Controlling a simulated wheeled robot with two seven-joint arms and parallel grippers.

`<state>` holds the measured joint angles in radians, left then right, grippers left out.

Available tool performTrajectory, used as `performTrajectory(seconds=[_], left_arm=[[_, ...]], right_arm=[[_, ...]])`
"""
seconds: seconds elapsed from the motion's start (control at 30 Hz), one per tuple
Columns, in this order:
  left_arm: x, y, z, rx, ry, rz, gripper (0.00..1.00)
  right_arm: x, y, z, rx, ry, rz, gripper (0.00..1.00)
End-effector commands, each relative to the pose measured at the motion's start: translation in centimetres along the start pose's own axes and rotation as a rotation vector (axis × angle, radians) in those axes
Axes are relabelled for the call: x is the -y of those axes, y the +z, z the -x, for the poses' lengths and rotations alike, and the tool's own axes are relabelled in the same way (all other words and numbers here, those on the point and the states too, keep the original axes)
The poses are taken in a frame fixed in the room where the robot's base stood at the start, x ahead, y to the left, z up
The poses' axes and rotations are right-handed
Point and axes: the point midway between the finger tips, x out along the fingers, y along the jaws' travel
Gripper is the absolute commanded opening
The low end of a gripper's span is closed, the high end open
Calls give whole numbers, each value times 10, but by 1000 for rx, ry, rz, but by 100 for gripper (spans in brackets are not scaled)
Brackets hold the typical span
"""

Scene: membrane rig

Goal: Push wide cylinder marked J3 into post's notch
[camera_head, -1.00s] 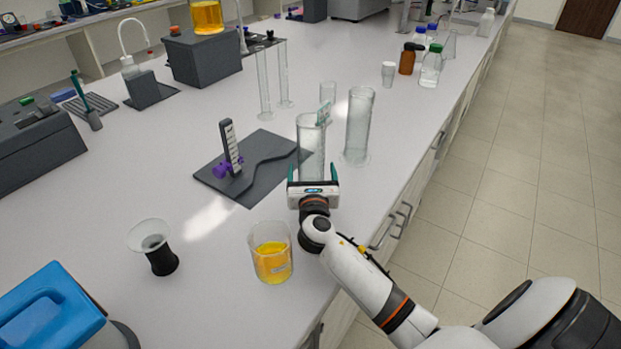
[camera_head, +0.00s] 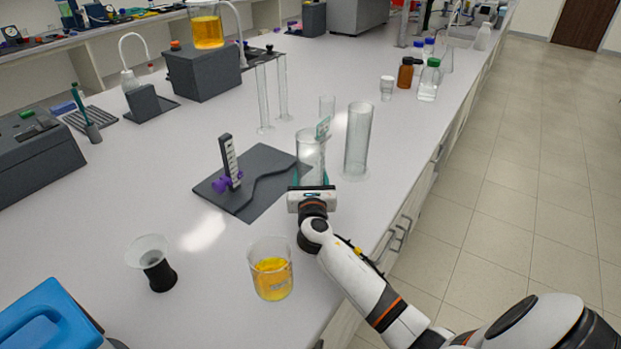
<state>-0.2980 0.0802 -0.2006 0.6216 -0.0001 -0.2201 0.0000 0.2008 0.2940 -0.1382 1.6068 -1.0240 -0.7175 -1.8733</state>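The wide clear cylinder (camera_head: 310,152) with a pale green tag (camera_head: 323,128) stands upright on the bench at the right edge of the dark base plate. The tag's writing is too small to read. My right gripper (camera_head: 311,178) is low at the cylinder's near side, its teal fingers on either side of it and close against its wall. The fingertips are partly hidden. A dark post with a white scale (camera_head: 230,157) and a purple clamp stands on the dark plate (camera_head: 262,165), left of the cylinder. I cannot make out its notch. My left gripper is not in view.
A taller clear cylinder (camera_head: 357,140) stands just right, with a smaller clear one (camera_head: 327,106) behind. A beaker of yellow liquid (camera_head: 270,270) and a black-based flared vessel (camera_head: 155,264) stand nearer. The bench's right edge is close to my arm.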

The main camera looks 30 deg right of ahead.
Motion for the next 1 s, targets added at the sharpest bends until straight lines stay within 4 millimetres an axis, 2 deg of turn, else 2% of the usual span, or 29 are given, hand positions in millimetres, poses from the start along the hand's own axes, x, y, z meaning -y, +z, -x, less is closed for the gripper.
performTrajectory(seconds=[1.0], left_arm=[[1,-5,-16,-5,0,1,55]], right_arm=[[45,1,-33,0,0,0,27]])
